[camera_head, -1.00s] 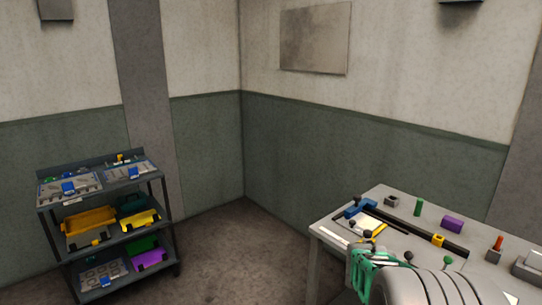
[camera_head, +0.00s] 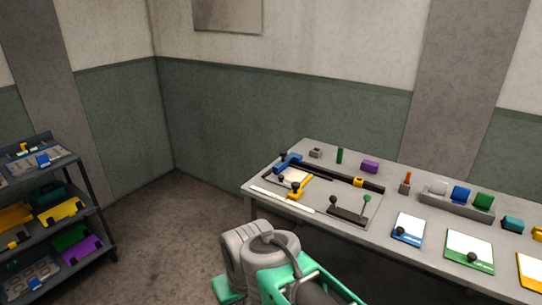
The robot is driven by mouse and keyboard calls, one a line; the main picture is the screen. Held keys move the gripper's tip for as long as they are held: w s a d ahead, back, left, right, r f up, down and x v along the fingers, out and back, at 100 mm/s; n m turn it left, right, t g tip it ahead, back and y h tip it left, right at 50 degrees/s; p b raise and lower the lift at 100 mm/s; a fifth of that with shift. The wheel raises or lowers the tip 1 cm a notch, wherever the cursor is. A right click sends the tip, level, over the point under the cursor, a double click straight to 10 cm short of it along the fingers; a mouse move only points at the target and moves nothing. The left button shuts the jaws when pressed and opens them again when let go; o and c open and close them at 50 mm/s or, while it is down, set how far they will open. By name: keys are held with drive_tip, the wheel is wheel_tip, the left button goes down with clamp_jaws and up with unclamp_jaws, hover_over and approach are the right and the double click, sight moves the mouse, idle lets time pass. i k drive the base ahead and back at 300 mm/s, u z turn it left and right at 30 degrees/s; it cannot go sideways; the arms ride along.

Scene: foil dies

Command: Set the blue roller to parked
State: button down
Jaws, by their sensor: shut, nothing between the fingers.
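A blue bar-like part (camera_head: 288,162) with a dark knob sits at the left end of a black rail (camera_head: 325,176) on the table. It looks like the blue roller, but it is small and I cannot tell its exact setting. A second blue piece (camera_head: 460,194) sits in a grey rack (camera_head: 455,208) at the right, between a pale and a green piece. My arm rises at the bottom centre, in front of the table. My gripper's fingertips do not show.
The table (camera_head: 385,232) also bears a yellow block (camera_head: 358,181) on the rail, a yellow-edged pad with a knob (camera_head: 296,187), two small levers (camera_head: 347,213), a purple block (camera_head: 370,166) and knobbed plates (camera_head: 408,229). A shelf cart (camera_head: 85,178) stands at the left. Floor between is clear.

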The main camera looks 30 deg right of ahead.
sight(279, 167)
drive_tip(key=z, duration=0.35)
drive_tip(key=i, duration=1.6)
drive_tip(key=u, duration=0.35)
